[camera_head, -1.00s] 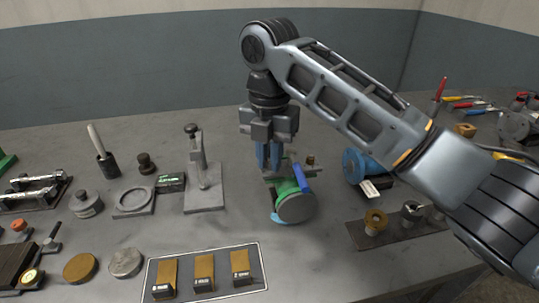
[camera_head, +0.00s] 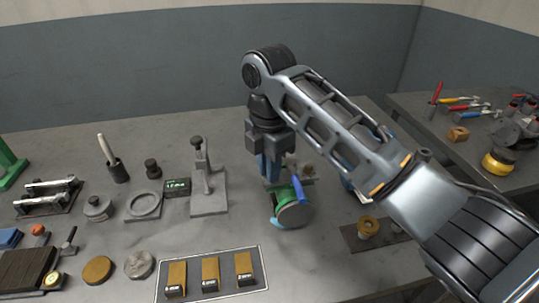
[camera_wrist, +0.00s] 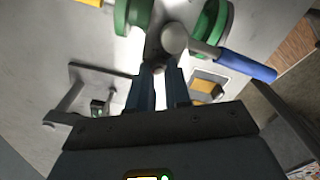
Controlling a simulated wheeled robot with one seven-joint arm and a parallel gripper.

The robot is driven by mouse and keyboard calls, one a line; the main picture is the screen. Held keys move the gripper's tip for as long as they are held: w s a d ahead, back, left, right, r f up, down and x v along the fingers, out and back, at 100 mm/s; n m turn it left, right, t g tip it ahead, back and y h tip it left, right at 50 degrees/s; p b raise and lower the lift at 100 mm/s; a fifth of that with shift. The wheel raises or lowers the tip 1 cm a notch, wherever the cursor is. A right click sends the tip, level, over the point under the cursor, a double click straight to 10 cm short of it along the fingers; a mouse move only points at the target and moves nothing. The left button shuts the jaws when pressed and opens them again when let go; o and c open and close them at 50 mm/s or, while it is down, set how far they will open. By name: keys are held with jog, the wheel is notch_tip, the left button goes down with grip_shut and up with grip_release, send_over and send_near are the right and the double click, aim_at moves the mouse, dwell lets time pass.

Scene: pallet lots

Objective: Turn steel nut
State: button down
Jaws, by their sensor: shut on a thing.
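A green-bodied fitting (camera_head: 284,196) with a grey round end face and a blue lever (camera_head: 297,190) stands on the bench below my gripper (camera_head: 270,178). In the wrist view its green discs (camera_wrist: 211,20) lie on both sides of a grey metal middle, with the blue lever (camera_wrist: 247,66) to the right. My gripper points down at this fitting. In the wrist view its blue fingers (camera_wrist: 159,68) are closed on a small grey metal part at the fitting's middle, taken as the steel nut. The fingers mostly hide the nut, so its shape and turn angle cannot be told.
A steel toggle press (camera_head: 206,190) stands left of the fitting. A tray (camera_head: 257,284) with several brown blocks lies in front. A plate with a brass ring (camera_head: 368,227) is to the right, partly under my arm. A side table (camera_head: 475,165) holds tools.

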jog(key=m+p, duration=0.2)
jog(key=m, duration=0.1)
jog(key=shift+r+p, duration=0.2)
jog(key=shift+p, duration=0.15)
jog(key=shift+w+f+m+p, duration=0.1)
jog(key=shift+m+p, duration=0.65)
jog(key=shift+m, duration=0.55)
jog(key=c, duration=1.3)
grip_release()
jog(key=shift+c, duration=0.2)
jog(key=shift+r, duration=3.85)
